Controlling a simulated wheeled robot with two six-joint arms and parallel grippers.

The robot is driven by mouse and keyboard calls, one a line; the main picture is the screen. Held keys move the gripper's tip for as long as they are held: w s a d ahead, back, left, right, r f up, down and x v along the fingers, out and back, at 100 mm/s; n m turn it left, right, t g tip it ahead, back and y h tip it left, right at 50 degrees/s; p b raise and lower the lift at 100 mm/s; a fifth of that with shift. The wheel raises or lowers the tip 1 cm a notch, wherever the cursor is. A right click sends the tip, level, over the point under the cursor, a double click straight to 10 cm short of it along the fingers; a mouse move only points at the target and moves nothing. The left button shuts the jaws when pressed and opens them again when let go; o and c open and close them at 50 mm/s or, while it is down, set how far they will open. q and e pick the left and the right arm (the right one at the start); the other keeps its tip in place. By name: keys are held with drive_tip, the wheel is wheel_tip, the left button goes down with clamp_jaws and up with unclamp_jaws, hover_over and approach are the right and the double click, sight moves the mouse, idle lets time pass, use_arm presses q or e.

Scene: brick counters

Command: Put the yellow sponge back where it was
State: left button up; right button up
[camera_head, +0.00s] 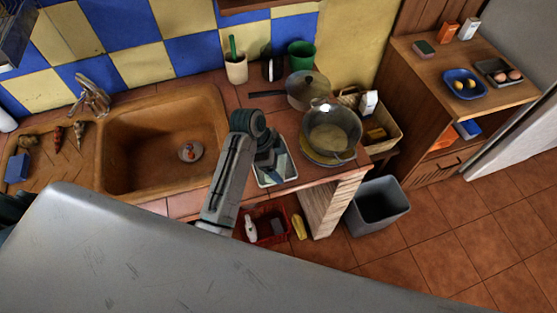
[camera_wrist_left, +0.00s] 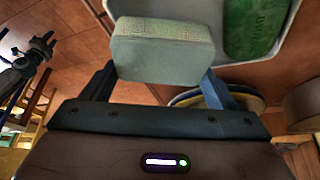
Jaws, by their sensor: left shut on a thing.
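My left gripper (camera_head: 266,152) is over the tray at the right of the sink. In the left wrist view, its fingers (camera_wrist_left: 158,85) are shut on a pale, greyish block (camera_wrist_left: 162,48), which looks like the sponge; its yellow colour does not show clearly. The light-rimmed tray (camera_head: 277,183) is partly hidden by the gripper in the head view. A green sponge-like block (camera_wrist_left: 257,28) lies in the tray in the wrist view, beyond the held block. I cannot tell whether the held block touches the tray. My right gripper is not clearly seen.
A glass-lidded pot (camera_head: 331,131) on a yellow plate stands right of the tray, with a pan (camera_head: 308,90) behind. The sink (camera_head: 160,140) is to the left. Below are a red crate (camera_head: 268,226), a yellow item (camera_head: 299,227) and a grey bin (camera_head: 378,205).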

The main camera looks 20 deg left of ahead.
use_arm(q)
drive_tip(key=o, duration=0.7)
drive_tip(key=shift+f, duration=0.1)
drive_tip(key=shift+o, duration=1.3)
use_arm(e)
drive_tip(key=shift+w, duration=0.35)
use_arm(q)
drive_tip(key=shift+r, duration=0.2)
drive_tip(key=shift+r, duration=0.4)
drive_tip(key=b+v, duration=0.2)
drive_tip(key=v, duration=0.2)
drive_tip(key=shift+w+a+r, duration=0.1)
drive_tip(key=shift+a+r, duration=0.05)
drive_tip(key=shift+r, duration=0.05)
drive_tip(key=p+v, duration=0.4)
drive_tip(key=v, duration=0.3)
drive_tip(key=shift+r, duration=0.4)
use_arm(e)
drive_tip(key=shift+r, duration=1.25)
use_arm(q)
drive_tip(key=shift+s+f, duration=0.1)
drive_tip(key=shift+s, duration=0.15)
use_arm(e)
drive_tip(key=shift+s, duration=0.1)
